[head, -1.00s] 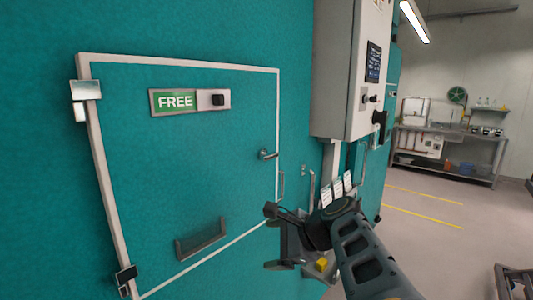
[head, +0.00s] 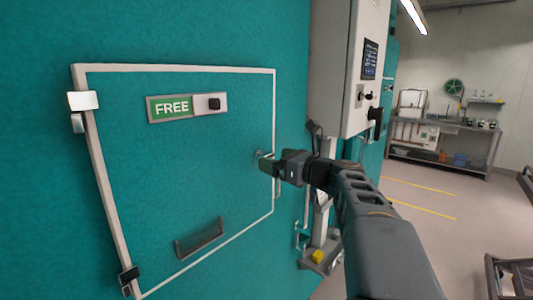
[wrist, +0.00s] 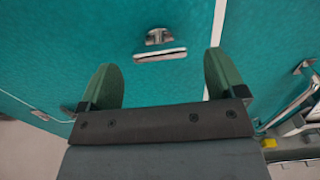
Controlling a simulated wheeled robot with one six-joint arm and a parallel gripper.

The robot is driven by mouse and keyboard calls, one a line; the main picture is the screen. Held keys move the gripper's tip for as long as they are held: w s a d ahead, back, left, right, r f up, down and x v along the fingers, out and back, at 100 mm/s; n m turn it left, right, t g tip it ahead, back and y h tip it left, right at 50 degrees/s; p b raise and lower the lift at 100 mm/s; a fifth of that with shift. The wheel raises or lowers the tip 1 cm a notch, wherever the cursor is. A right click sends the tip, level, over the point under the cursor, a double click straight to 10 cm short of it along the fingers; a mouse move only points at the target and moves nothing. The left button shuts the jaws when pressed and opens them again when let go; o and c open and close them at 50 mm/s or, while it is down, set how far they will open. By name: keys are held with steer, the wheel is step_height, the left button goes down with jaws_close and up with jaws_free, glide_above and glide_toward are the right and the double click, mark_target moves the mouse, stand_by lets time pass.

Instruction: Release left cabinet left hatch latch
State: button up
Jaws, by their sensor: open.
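The left hatch (head: 150,165) is a teal, white-edged panel that lies closed in the cabinet wall, with a green FREE sign (head: 172,108) on it. Its latch (head: 257,156) is a small metal lever handle near the right edge, partly hidden behind my gripper in the head view. In the wrist view the latch (wrist: 160,54) shows whole, a round base with a horizontal bar. My gripper (head: 268,163) is at the latch in the head view. In the wrist view my gripper (wrist: 162,85) is open and empty, its green fingers apart on either side below the bar, with no visible contact.
A grey control box (head: 345,75) sticks out from the wall right of the hatch, above my arm. A tray-like handle (head: 200,238) is low on the hatch. Hinges (head: 83,101) are on its left edge. A steel bench (head: 445,145) stands far right; the floor between is open.

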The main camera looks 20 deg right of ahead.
mark_target(266, 154)
steer(key=shift+p+x, duration=0.35)
steer(key=shift+x, duration=1.8)
steer(key=c, duration=0.9)
